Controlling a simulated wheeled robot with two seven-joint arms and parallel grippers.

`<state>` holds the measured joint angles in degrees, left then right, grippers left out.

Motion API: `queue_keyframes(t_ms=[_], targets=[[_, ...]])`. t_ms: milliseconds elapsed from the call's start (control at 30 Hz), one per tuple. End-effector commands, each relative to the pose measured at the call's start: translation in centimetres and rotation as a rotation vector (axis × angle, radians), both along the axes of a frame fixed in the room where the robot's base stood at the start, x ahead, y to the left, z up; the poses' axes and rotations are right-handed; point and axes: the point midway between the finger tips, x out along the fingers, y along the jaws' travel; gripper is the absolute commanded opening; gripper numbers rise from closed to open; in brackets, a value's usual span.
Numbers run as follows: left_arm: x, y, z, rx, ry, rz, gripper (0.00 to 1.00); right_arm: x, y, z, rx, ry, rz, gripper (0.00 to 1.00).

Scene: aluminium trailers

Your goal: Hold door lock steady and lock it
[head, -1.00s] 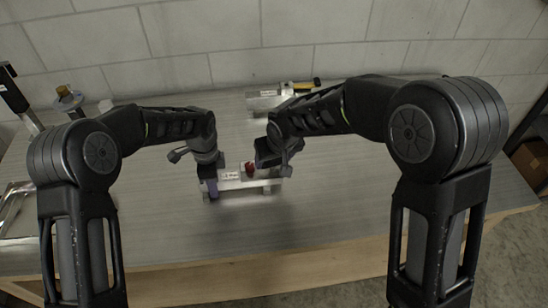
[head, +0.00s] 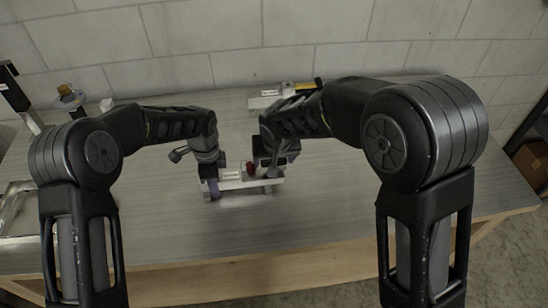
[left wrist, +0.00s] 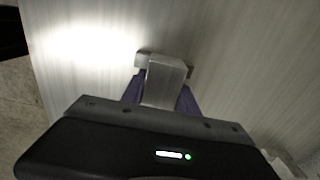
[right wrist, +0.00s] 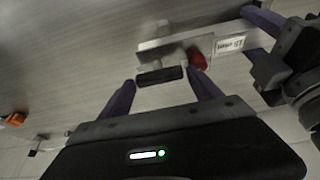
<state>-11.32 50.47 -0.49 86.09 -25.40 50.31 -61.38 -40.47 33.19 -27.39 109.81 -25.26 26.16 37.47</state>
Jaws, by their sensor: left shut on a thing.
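The door lock (head: 234,184) is a silver metal bar with a white label and a red knob (head: 251,168), lying on the grey table. In the right wrist view the lock (right wrist: 180,45) also has a black handle piece (right wrist: 160,76). My left gripper (head: 212,190) is shut on the lock's left end; the left wrist view shows the metal end (left wrist: 166,80) between the purple fingers. My right gripper (right wrist: 163,88) is open at the lock's right end, its fingertips on either side of the black handle piece, with gaps showing. In the head view its fingers are partly hidden.
Another silver fixture (head: 264,100) with a yellow and black tool (head: 302,86) lies at the back of the table (head: 340,200). A metal tray (head: 14,212) is at the left edge. A block wall stands behind. The front table area is clear.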

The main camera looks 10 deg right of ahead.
Motion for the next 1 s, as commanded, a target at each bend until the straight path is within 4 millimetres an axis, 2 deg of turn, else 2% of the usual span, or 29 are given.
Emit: queue_keyframes(t_ms=[167, 400, 567, 733, 1000], targets=[[0.0, 0.0, 0.0, 0.000, 0.001, -0.002, 0.00, 0.0, 0.0, 0.0, 0.000, 0.000, 0.001, 0.87], [0.0, 0.0, 0.0, 0.000, 0.001, -0.002, 0.00, 0.0, 0.0, 0.0, -0.001, 0.000, 0.002, 0.87], [0.0, 0.0, 0.0, 0.000, 0.001, -0.002, 0.00, -0.3, 0.0, 0.8, 0.000, -0.001, 0.002, 0.87], [0.0, 0.0, 0.0, 0.000, 0.001, -0.002, 0.00, -1.2, 0.1, 3.1, 0.002, -0.002, 0.002, 0.87], [0.0, 0.0, 0.0, 0.001, 0.001, -0.002, 0.00, -3.4, 0.2, 8.3, 0.003, -0.003, 0.003, 0.87]])
